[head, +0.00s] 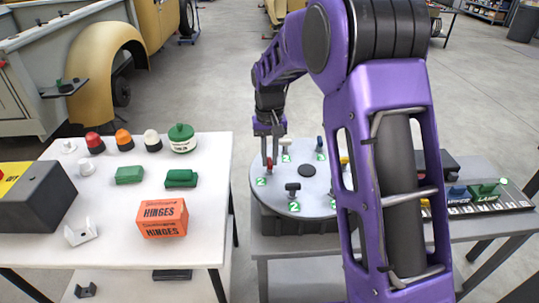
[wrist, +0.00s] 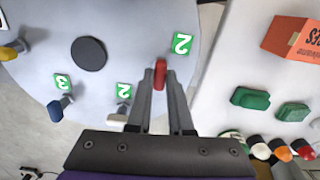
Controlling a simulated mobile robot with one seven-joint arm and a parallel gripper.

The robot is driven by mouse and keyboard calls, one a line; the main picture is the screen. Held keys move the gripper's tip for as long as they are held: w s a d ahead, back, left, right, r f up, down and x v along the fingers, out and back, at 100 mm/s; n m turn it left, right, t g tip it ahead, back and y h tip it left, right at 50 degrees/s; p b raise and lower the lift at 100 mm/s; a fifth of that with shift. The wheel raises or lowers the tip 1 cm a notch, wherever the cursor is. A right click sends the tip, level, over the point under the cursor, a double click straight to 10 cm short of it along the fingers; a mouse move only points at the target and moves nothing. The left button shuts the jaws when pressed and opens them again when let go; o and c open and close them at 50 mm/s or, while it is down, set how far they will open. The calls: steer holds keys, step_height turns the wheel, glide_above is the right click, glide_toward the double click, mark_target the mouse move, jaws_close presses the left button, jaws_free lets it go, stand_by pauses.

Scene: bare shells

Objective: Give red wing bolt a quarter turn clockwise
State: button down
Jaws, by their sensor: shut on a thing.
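The red wing bolt (wrist: 160,74) stands near the rim of the grey round plate (wrist: 125,20), beside a green label marked 2 (wrist: 183,43). In the wrist view the two fingers of my gripper (wrist: 160,80) are closed on either side of its narrow red wing. In the head view my gripper (head: 268,150) points down at the plate's left rim, with the red bolt (head: 269,164) showing just below the fingertips.
Other wing bolts ring the plate: white (wrist: 122,113), blue (wrist: 58,106), yellow (wrist: 12,50) and black (head: 292,188). A white table (head: 110,240) to the left holds an orange hinges box (head: 162,218), green blocks (head: 130,175) and coloured caps. A gap separates the two tables.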

mark_target(270, 160)
steer(key=shift+m, duration=0.5)
steer(key=c, duration=0.8)
jaws_free()
steer(key=shift+r, duration=0.15)
step_height(270, 160, up, 17)
steer(key=shift+r+p, duration=0.1)
steer(key=shift+p, duration=0.65)
